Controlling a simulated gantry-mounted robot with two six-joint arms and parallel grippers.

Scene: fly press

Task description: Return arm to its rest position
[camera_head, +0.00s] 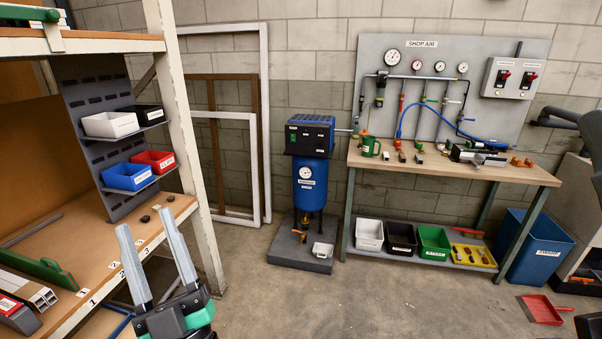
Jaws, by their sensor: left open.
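My left gripper (146,221) is at the lower left. Its two pale grey fingers point up and stand wide apart. It is open, with nothing between the fingers. It shows in front of the right end of the wooden shelf bench (87,263), near the numbered labels on the bench edge. I cannot tell whether it touches the bench. My right gripper does not show clearly anywhere.
A shelf post (184,130) stands behind my left gripper. Further back are a blue compressor (310,184) and a workbench (455,170) with an air panel (460,62). A red dustpan (543,309) lies on the floor. The middle floor is clear.

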